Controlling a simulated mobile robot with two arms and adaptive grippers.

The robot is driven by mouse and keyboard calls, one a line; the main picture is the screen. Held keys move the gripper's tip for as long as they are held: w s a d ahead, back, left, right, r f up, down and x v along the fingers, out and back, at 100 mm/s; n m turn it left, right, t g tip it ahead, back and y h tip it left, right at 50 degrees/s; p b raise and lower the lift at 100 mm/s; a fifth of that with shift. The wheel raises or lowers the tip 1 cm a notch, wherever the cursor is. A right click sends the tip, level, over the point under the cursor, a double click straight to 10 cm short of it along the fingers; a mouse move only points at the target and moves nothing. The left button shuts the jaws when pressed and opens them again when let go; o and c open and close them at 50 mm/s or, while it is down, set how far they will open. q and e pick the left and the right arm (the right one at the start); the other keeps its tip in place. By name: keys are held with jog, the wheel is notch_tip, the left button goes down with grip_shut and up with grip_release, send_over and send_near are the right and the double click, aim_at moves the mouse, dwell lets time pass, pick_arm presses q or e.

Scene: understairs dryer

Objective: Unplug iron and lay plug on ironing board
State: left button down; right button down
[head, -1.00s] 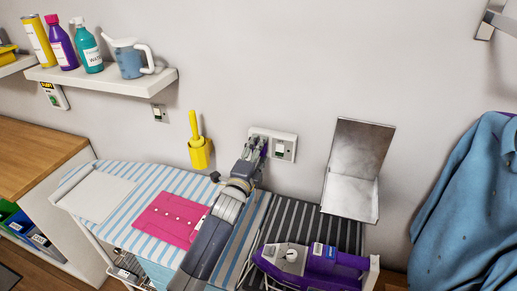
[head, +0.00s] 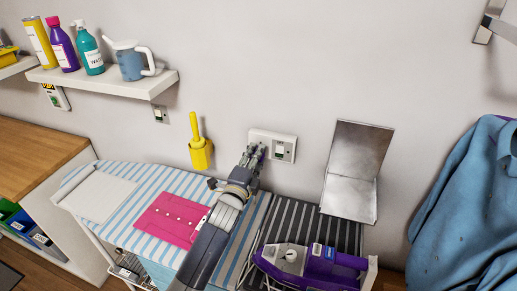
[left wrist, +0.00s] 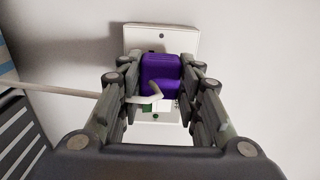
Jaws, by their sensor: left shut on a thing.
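My left gripper (head: 254,153) is shut on the purple plug (left wrist: 160,75), just in front of the white wall socket (head: 284,148). In the left wrist view the plug sits between the fingers with the socket plate (left wrist: 172,38) behind it. I cannot tell whether its pins are clear of the plate. A pale cord (left wrist: 50,90) runs from the plug to the left. The purple iron (head: 325,268) lies on the dark striped right end of the ironing board (head: 150,187), which is blue and white striped elsewhere. My right gripper is out of view.
A pink folded shirt (head: 172,219) and a white cloth (head: 97,195) lie on the board. A yellow holder (head: 201,154) and a metal panel (head: 355,170) are on the wall either side of the socket. A blue garment (head: 465,210) hangs at right. Bare striped cover shows around the shirt.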

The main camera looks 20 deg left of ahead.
pick_arm(q)
jog(key=shift+s+p, duration=0.9)
jog(key=shift+s, duration=1.05)
jog(key=s+r+b, duration=0.2)
jog(key=s, duration=2.5)
jog(key=shift+d+y+b, duration=0.3)
jog(key=shift+d+b, duration=0.1)
jog(key=shift+d, duration=0.05)
jog(key=shift+f, duration=0.1)
